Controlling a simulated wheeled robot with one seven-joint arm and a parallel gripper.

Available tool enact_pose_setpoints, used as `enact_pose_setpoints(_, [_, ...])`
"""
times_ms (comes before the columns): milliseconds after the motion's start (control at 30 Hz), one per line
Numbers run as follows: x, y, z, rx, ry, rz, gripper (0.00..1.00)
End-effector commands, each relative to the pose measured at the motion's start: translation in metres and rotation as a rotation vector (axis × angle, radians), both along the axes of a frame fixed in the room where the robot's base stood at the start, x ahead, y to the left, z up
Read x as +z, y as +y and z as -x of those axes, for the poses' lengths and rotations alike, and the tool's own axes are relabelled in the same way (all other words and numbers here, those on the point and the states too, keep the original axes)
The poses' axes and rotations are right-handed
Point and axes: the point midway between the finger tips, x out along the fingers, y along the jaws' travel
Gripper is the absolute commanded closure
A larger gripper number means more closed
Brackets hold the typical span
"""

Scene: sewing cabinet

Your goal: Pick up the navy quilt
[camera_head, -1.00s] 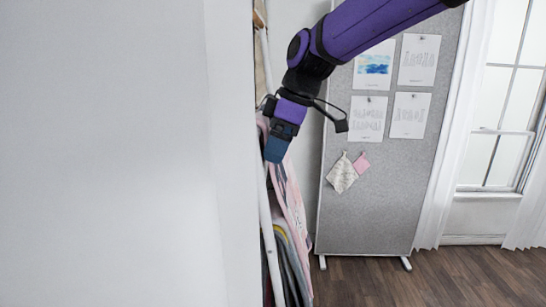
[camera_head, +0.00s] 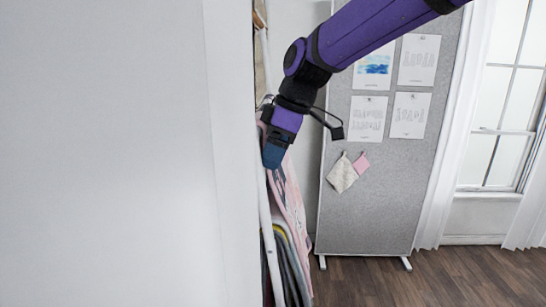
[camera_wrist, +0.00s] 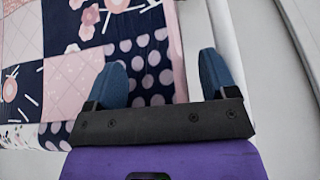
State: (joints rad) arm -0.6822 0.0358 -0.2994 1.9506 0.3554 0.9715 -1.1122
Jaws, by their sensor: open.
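The navy quilt (camera_wrist: 65,70) hangs at the left and middle of the wrist view, a patchwork of navy and pink squares with flowers and dots. In the head view a narrow strip of it (camera_head: 291,202) shows beside the white panel, with most of it hidden. My gripper (camera_wrist: 165,80) is open, its two blue fingers apart. The left finger overlaps the dotted navy patch in the picture, and the quilt's right edge runs between the fingers. I cannot tell whether they touch the cloth. In the head view my gripper (camera_head: 272,158) is at the quilt's upper part.
A large white panel (camera_head: 110,150) fills the left of the head view. A white rail (camera_wrist: 228,45) runs right of the quilt. Grey and yellow textiles (camera_head: 287,265) hang below. A grey pinboard (camera_head: 375,210) stands behind. Wooden floor (camera_head: 450,280) is clear at right.

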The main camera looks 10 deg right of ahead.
Motion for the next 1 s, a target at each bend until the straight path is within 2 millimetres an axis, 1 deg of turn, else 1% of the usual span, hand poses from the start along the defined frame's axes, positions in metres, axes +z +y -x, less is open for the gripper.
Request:
enact_pose_setpoints(33, [-0.0010,0.0000,0.0004,0.001,0.002,0.001,0.28])
enact_pose_setpoints(67, [-0.0011,0.0001,0.0004,0.001,0.002,0.001,0.31])
enact_pose_setpoints(667, [-0.0017,0.0001,0.0008,0.001,0.004,0.003,1.00])
enact_pose_setpoints(900, [-0.0013,0.0003,0.0009,0.002,0.004,0.003,1.00])
enact_pose_setpoints(1000, [0.0070,0.0005,0.0006,0.003,0.003,0.002,1.00])
